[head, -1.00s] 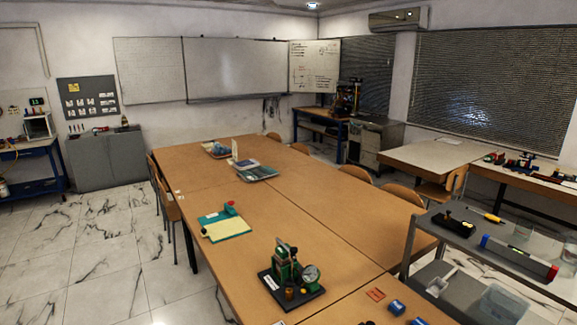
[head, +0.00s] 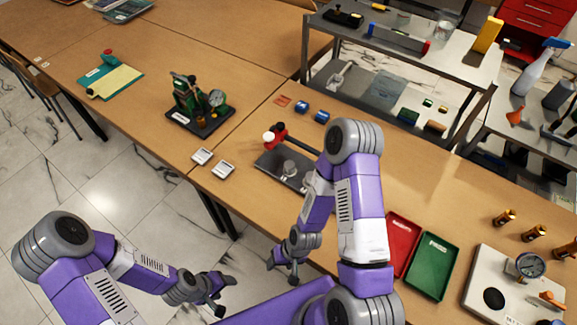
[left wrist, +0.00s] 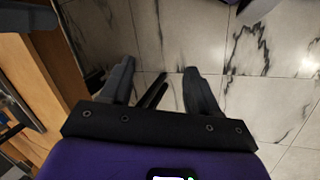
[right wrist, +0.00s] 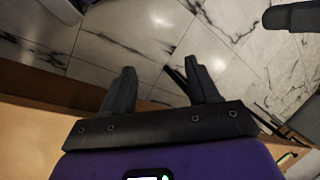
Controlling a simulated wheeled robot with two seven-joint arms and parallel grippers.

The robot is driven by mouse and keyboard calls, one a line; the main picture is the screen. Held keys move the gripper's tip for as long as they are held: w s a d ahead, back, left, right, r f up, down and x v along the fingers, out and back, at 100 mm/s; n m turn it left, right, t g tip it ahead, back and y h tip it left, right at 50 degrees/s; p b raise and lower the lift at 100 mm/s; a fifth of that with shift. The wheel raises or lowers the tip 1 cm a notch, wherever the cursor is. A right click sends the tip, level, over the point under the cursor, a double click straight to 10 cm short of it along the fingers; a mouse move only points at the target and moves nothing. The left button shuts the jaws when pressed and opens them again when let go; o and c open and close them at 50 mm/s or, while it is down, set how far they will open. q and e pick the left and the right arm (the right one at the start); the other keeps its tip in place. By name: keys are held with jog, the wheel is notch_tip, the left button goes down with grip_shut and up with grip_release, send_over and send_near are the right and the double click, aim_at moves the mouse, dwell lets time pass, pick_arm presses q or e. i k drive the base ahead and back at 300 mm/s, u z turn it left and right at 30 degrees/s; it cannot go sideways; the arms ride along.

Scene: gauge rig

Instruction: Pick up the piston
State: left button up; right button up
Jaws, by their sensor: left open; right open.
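I cannot tell for certain which thing is the piston. A dark plate (head: 268,158) on the near table carries small silvery round parts (head: 290,167), partly hidden by my right arm. A red and black tool (head: 277,133) lies at its back edge. Several small amber-and-black cylinders (head: 503,217) stand at the right. My left gripper (head: 226,296) is open and empty, off the table's near side over the floor; its fingers show in the left wrist view (left wrist: 158,68). My right gripper (head: 282,272) is open and empty, low beside the table edge; its fingers show in the right wrist view (right wrist: 160,65).
A green gauge device (head: 190,104) stands on the far table. Two blue parts (head: 302,107) lie behind the dark plate. A red tray (head: 401,240) and a green tray (head: 433,265) lie right of my right arm, left of a pale gauge rig (head: 484,283). A shelf cart (head: 455,69) stands behind.

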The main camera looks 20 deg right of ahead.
aim_at(290, 165)
jog(key=u, duration=1.55)
jog(key=i, duration=1.7)
jog(key=z, duration=2.8)
jog(key=i, duration=0.5)
jog(key=z, duration=0.1)
